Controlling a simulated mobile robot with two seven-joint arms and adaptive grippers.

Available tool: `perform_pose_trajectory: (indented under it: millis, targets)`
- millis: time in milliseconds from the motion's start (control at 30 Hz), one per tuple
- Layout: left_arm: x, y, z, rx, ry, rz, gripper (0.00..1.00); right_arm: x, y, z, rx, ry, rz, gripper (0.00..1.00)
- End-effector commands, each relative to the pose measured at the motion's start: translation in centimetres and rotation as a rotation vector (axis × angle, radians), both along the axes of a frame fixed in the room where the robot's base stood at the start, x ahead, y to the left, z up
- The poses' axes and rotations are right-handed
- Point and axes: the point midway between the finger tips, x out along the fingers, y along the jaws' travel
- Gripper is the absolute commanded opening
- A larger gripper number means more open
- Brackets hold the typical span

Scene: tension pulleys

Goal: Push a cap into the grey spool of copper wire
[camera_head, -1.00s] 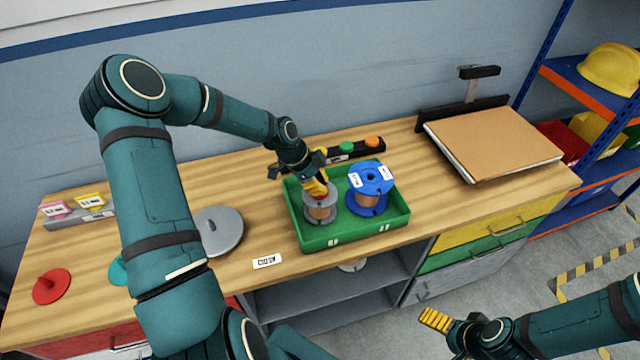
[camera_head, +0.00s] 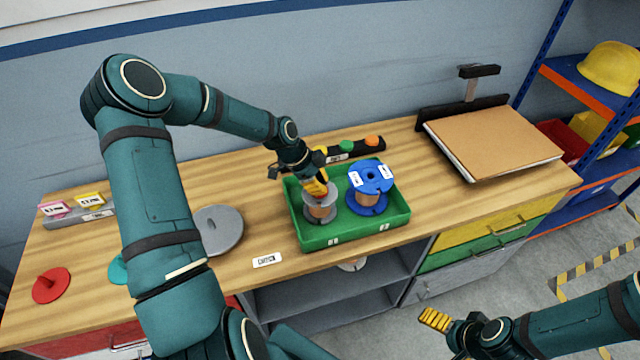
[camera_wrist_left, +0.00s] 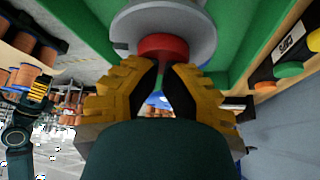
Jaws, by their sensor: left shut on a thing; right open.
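The grey spool (camera_head: 319,212) of copper wire stands upright in the left part of a green tray (camera_head: 330,239); its flange also shows in the left wrist view (camera_wrist_left: 190,22). My left gripper (camera_head: 319,190) points down at its top, its yellow fingers shut on a small red cap (camera_wrist_left: 162,46). The cap sits at the middle of the grey flange. How deep it is in the hub is hidden. My right gripper (camera_head: 434,320) is open and empty, at the lower right, in front of the bench.
A blue spool (camera_head: 369,178) stands beside the grey one in the tray. A red disc (camera_head: 50,287), a partly hidden teal disc (camera_head: 119,270) and a grey disc (camera_head: 219,230) lie to the left. A dark rack (camera_head: 357,148) with green and orange pieces is behind.

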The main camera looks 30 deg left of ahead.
Motion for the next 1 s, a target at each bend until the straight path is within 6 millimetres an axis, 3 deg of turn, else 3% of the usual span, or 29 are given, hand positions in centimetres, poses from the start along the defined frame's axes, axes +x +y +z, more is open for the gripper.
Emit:
perform_pose_trajectory:
  millis: [367,1000]
  targets:
    - [-0.3,0.0,0.0,-0.002,0.009,0.0,0.0,0.0,0.0,0.3,0.0,0.0,0.0,0.96]
    - [-0.1,0.0,4.9,-0.001,0.002,0.0,0.0,0.0,0.0,3.5,0.0,0.0,0.0,0.96]
